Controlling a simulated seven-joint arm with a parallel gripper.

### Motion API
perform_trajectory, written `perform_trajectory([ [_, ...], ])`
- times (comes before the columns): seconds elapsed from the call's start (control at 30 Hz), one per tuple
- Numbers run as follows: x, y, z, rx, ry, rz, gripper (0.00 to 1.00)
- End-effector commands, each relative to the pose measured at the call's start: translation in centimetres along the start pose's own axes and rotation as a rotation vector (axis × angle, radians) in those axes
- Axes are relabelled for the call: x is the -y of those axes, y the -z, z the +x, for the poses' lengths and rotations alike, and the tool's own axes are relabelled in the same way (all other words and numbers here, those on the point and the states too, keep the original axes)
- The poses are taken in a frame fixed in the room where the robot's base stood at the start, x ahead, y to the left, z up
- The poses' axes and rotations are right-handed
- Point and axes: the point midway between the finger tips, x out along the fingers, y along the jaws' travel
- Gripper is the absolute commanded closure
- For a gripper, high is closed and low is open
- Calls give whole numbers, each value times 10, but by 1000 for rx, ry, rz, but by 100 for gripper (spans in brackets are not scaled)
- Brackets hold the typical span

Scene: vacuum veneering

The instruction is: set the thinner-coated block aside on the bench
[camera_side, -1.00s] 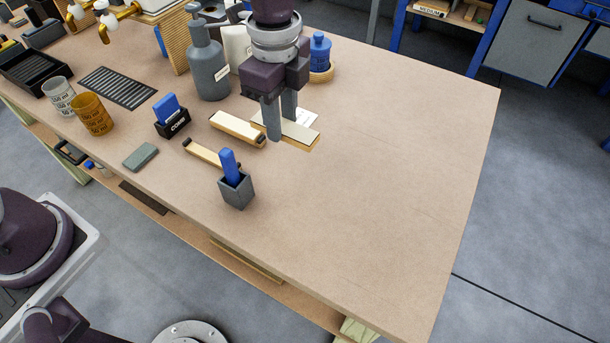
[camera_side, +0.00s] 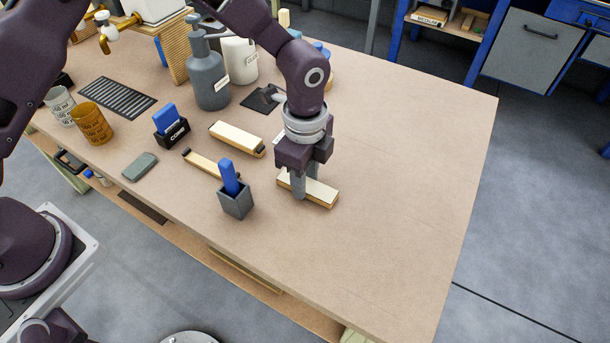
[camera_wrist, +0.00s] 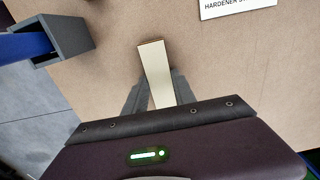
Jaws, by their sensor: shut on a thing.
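My gripper (camera_side: 307,190) is shut on a light wooden block with a cream top (camera_side: 325,192), near the front part of the bench (camera_side: 400,200). The held block also shows between the fingers in the wrist view (camera_wrist: 155,68). I cannot tell whether it touches the bench or hangs just above it. A second cream-topped block (camera_side: 238,137) lies on the bench to the left and farther back. The coat thickness on either block is too fine to judge.
A grey holder (camera_side: 238,202) with a blue-handled tool stands close left of my gripper. A narrow wooden piece (camera_side: 205,164) lies behind it. A grey bottle (camera_side: 208,75) and a white glue container (camera_side: 240,60) stand farther back. The bench to the right is clear.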

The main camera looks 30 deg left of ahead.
Motion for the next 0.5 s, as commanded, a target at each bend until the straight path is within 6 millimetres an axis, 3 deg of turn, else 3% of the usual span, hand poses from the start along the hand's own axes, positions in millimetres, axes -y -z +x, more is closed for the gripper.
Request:
perform_trajectory([
  [0.03, 0, 0, 2, 0, -1, 0, 100],
  [0.07, 0, 0, 1, 0, 0, 0, 62],
  [0.13, 0, 0, 1, 0, 0, 0, 49],
  [0.5, 0, 0, -5, -1, 1, 0, 47],
])
